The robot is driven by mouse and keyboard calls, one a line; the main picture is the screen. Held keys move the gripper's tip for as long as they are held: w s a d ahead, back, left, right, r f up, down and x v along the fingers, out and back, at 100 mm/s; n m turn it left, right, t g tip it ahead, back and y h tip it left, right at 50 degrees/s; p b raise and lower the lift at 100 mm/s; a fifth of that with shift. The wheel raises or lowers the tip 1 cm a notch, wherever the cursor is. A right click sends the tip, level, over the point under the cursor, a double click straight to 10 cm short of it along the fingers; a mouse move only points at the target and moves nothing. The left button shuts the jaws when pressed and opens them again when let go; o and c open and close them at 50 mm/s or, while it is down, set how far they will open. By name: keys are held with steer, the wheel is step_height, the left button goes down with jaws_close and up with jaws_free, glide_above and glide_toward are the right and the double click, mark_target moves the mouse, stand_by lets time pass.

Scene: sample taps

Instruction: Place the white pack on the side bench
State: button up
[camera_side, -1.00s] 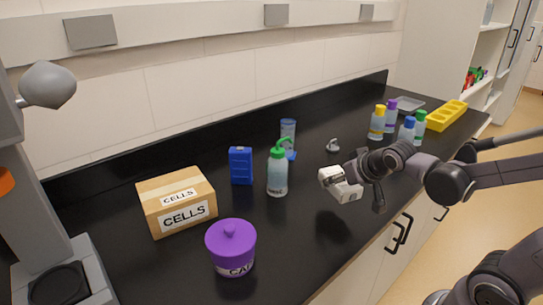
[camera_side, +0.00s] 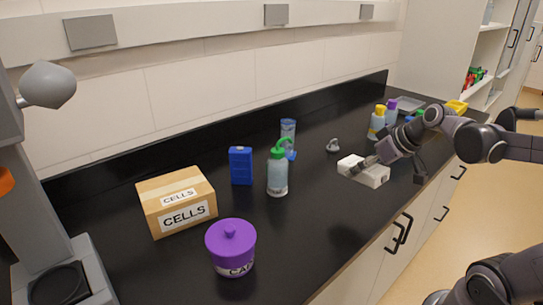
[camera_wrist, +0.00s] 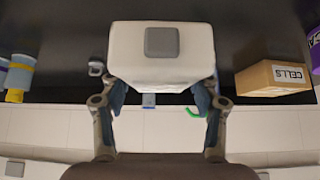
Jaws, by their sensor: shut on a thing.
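The white pack (camera_side: 366,174) is a small white box in my gripper (camera_side: 378,162), over the right-hand part of the black bench (camera_side: 325,225). In the side view it lies roughly level. I cannot tell whether its underside touches the bench top. In the wrist view the white pack (camera_wrist: 130,50) fills the upper middle and shows a grey square on its face. The two fingers of my gripper (camera_wrist: 163,88) are shut on its left and right sides.
A green-topped bottle (camera_side: 277,175), blue box (camera_side: 241,166), CELLS carton (camera_side: 176,205) and purple-lidded jar (camera_side: 231,250) stand to the left. A small grey object (camera_side: 333,146) lies behind the pack. Yellow- and purple-capped bottles (camera_side: 377,124) stand behind my arm. The bench front is clear.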

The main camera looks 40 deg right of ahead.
steer(key=w+a+m+t, duration=0.1)
steer(key=a+m, duration=1)
steer(key=m, duration=0.7)
steer(key=w+a+m, duration=0.2)
steer(key=a+m, duration=1)
steer(key=m, duration=0.5)
steer(key=shift+d+f, duration=0.2)
steer(key=shift+f, duration=3.7)
steer(key=shift+f, duration=0.1)
steer(key=o, duration=1.3)
steer(key=shift+s, duration=0.1)
